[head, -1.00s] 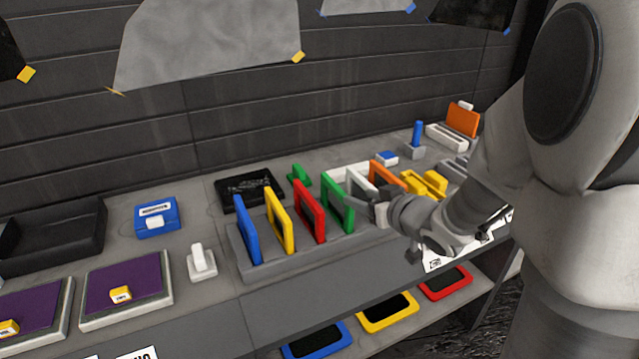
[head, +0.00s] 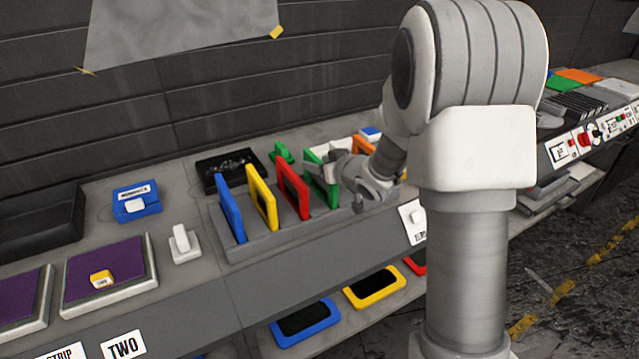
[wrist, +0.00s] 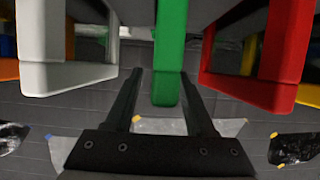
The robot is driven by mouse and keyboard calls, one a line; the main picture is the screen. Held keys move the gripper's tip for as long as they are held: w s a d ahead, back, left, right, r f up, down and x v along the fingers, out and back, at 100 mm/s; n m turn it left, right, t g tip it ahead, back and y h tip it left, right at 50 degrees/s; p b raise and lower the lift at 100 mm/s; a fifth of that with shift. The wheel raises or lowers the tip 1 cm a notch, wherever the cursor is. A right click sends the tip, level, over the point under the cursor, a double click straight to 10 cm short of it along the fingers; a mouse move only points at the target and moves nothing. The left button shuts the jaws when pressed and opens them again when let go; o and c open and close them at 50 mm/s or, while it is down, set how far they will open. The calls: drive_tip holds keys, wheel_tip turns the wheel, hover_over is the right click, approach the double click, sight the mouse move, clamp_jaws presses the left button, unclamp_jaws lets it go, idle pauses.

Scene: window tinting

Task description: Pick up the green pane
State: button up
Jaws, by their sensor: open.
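The green pane (head: 326,188) stands upright in the grey rack (head: 270,238), to the right of the red pane (head: 293,192). My gripper (head: 326,166) is at the green pane's upper part and hides some of it. In the wrist view the green pane (wrist: 170,50) shows edge-on, with its end between the two open fingers of my gripper (wrist: 162,82).
In the wrist view a white pane (wrist: 65,76) stands close on the left and the red pane on the right. The yellow pane (head: 262,198) and blue pane (head: 231,208) stand farther left in the rack. A small green object (head: 281,152) lies behind.

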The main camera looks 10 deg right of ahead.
clamp_jaws()
idle(1.4)
